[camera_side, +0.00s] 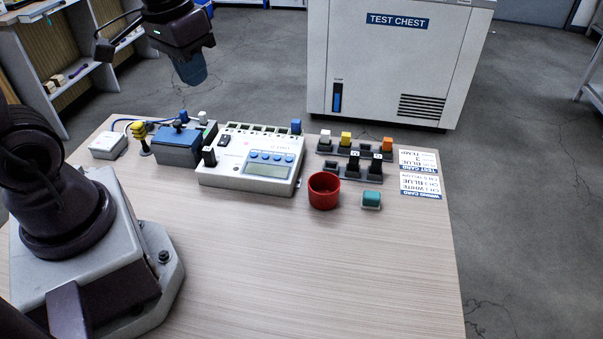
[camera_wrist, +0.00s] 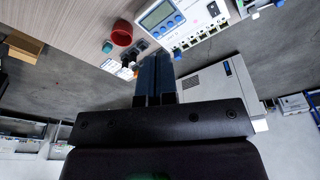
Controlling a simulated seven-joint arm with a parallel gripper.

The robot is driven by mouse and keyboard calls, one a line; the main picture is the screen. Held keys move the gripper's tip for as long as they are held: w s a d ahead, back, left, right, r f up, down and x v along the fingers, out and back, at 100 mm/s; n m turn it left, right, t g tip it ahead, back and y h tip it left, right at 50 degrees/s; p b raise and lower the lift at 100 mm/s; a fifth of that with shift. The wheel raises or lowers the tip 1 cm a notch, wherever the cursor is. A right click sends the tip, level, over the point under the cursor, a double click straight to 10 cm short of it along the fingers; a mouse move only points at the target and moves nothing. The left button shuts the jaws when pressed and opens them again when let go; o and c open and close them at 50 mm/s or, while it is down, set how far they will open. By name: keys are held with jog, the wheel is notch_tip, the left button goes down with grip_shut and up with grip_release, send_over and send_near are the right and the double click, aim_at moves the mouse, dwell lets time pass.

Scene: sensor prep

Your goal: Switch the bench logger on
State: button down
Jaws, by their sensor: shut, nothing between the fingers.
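The bench logger (camera_side: 227,180) is a white box with a grey display, several blue buttons and a row of ports along its back edge. No readable digits show on the display (camera_side: 268,170). My gripper (camera_side: 194,82) hangs high above and behind the blue box, apart from the logger. Its blue fingers (camera_wrist: 155,75) are together and empty.
Left of the logger are a blue box (camera_side: 178,150), a yellow-topped plug (camera_side: 139,135) and a white box (camera_side: 108,146). Right are a red cup (camera_side: 323,190), a teal block (camera_side: 371,199), connector racks (camera_side: 345,150) and cards (camera_side: 420,175). The table's front is clear.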

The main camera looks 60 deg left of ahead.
jog(key=s+d+r+m+t, duration=0.3)
jog(key=s+d+r, duration=0.1)
jog(key=d+r, duration=0.2)
jog(key=shift+s+r+t, duration=0.15)
jog(key=shift+t, duration=0.25)
jog(key=w+a+f+m+g, duration=0.2)
jog(key=w+a+f+m, duration=0.2)
jog(key=w+a+f, duration=0.2)
jog(key=w+a+f+m+g, duration=0.2)
jog(key=w+a+f+m, duration=0.3)
jog(key=a+f, duration=0.5)
jog(key=a, duration=0.4)
jog(key=shift+w+a+g+y, duration=0.2)
jog(key=shift+w+g+y, duration=0.1)
jog(key=shift+w, duration=0.05)
